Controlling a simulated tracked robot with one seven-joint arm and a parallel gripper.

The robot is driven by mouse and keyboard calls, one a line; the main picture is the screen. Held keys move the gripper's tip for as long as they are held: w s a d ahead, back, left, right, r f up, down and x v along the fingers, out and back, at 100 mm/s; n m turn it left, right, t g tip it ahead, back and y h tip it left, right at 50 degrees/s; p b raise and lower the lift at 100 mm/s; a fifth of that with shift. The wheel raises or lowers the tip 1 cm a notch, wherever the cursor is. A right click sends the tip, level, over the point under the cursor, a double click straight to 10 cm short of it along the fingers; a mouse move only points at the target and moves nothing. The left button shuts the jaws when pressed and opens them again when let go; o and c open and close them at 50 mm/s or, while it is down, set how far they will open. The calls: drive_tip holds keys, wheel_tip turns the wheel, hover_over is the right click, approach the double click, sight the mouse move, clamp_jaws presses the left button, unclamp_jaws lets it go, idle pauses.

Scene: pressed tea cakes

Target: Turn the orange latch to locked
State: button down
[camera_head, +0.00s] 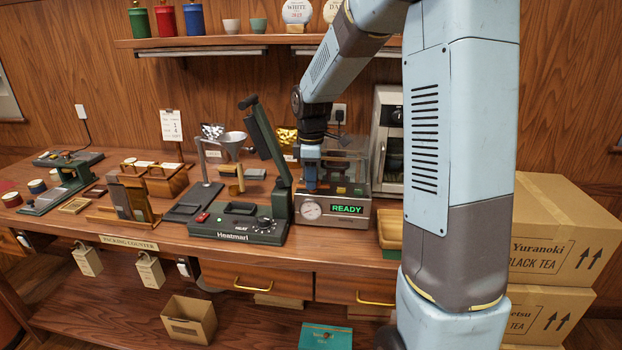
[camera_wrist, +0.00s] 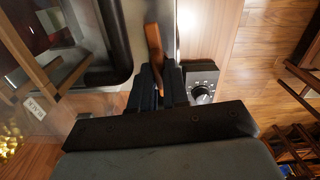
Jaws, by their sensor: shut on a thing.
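The orange latch (camera_wrist: 153,42) shows in the wrist view as a narrow orange-brown lever. It stands beside the dark rounded rim of a clear lid (camera_wrist: 116,40). My gripper (camera_wrist: 160,82) has its dark fingers closed on the lower part of the latch. In the head view my gripper (camera_head: 311,184) reaches down at the machine (camera_head: 350,221) with a round gauge and a green READY display. The latch cannot be made out there, hidden by my gripper and arm.
A dark green Heatmari sealer (camera_head: 238,224) with a raised arm stands just left of the machine. A silver oven-like appliance (camera_head: 387,150) stands behind right. A dark knob (camera_wrist: 203,93) is close right of my fingers in the wrist view. Cardboard boxes (camera_head: 555,235) are stacked at right.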

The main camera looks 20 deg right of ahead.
drive_tip(key=n, duration=0.8)
drive_tip(key=shift+s+n, duration=0.1)
drive_tip(key=shift+n, duration=0.3)
drive_tip(key=n, duration=0.4)
drive_tip(key=shift+d, duration=0.15)
drive_tip(key=shift+r+n, duration=0.1)
drive_tip(key=shift+n, duration=1.7)
drive_tip(key=c, duration=1.2)
unclamp_jaws()
drive_tip(key=shift+s, duration=0.1)
drive_tip(key=shift+o, duration=0.2)
wheel_tip(320, 180, up, 14)
drive_tip(key=shift+f, duration=0.2)
